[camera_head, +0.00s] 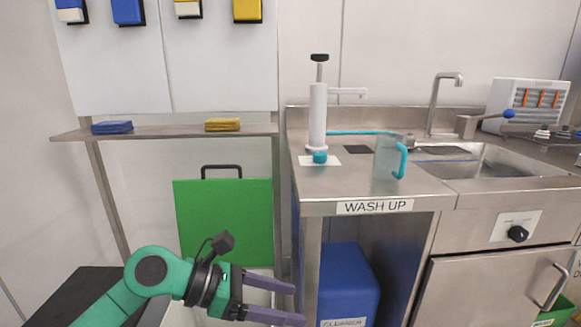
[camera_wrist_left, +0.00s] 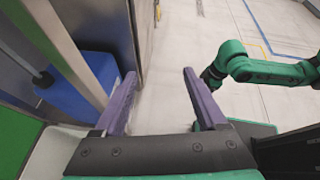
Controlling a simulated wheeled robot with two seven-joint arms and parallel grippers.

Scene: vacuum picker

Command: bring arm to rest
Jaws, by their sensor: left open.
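My left gripper (camera_head: 290,302) is low in front of the wash-up counter, at the bottom of the head view. Its two purple fingers point right and are apart, with nothing between them. In the left wrist view the gripper (camera_wrist_left: 158,85) is also open and empty, with the floor showing between its fingers. My green right arm (camera_wrist_left: 260,70) shows at the right of that view. Its fingers cannot be made out there, and it is out of the head view.
The steel counter (camera_head: 372,188) carries a white pump (camera_head: 318,115) and a clear jug (camera_head: 386,157). A blue container (camera_head: 347,282) stands below it. A green board (camera_head: 222,222) is behind my left arm. A shelf (camera_head: 170,131) holds blue and yellow cloths. Floor (camera_wrist_left: 170,60) is clear between the fingers.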

